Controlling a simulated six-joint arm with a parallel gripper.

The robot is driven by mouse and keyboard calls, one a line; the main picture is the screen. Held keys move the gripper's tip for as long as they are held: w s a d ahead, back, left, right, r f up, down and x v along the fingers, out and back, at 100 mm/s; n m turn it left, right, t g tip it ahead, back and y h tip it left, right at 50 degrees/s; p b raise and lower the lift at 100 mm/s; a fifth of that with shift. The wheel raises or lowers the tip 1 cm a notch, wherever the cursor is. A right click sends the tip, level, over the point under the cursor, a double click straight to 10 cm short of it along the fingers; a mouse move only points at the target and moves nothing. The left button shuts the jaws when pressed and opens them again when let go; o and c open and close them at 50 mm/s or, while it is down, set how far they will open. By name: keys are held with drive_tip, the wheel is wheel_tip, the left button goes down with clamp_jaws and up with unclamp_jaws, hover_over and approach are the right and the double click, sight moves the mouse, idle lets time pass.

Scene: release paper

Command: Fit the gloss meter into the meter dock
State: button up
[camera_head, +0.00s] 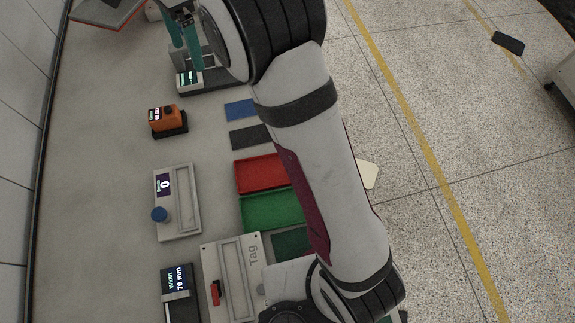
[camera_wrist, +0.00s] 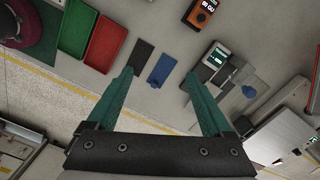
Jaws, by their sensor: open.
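The gloss meter (camera_head: 164,117) is an orange block with a small lit display. It sits on a dark base that looks like the meter dock (camera_head: 176,131), at the left of the bench in the head view. I cannot tell how deeply it is seated. The meter also shows at the top of the wrist view (camera_wrist: 205,11), its display reading in GU. My gripper (camera_wrist: 158,73) is open and empty, its teal fingers wide apart. In the head view its fingers (camera_head: 182,38) are at the top, apart from the meter, over a grey device, with my arm covering part of the bench.
A grey device with a screen (camera_head: 189,80) stands by the gripper. Blue (camera_head: 240,109) and dark (camera_head: 250,137) cards, a red tray (camera_head: 262,173) and a green tray (camera_head: 270,212) lie right of the meter. A grey unit with a blue knob (camera_head: 160,215) stands below it. Bare bench surrounds the meter.

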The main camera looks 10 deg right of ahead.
drive_tip(key=s+d+n, duration=0.2)
drive_tip(key=s+d, duration=0.2)
drive_tip(key=s, duration=0.3)
drive_tip(key=s+d+n+y, duration=0.1)
drive_tip(key=s+d, duration=0.3)
drive_tip(key=s, duration=0.3)
drive_tip(key=s+d+n, duration=0.2)
drive_tip(key=s+d, duration=0.2)
drive_tip(key=s, duration=0.3)
drive_tip(key=s+d+f+n, duration=0.1)
drive_tip(key=s+f, duration=0.4)
drive_tip(key=s, duration=0.5)
drive_tip(key=shift+n, duration=0.6)
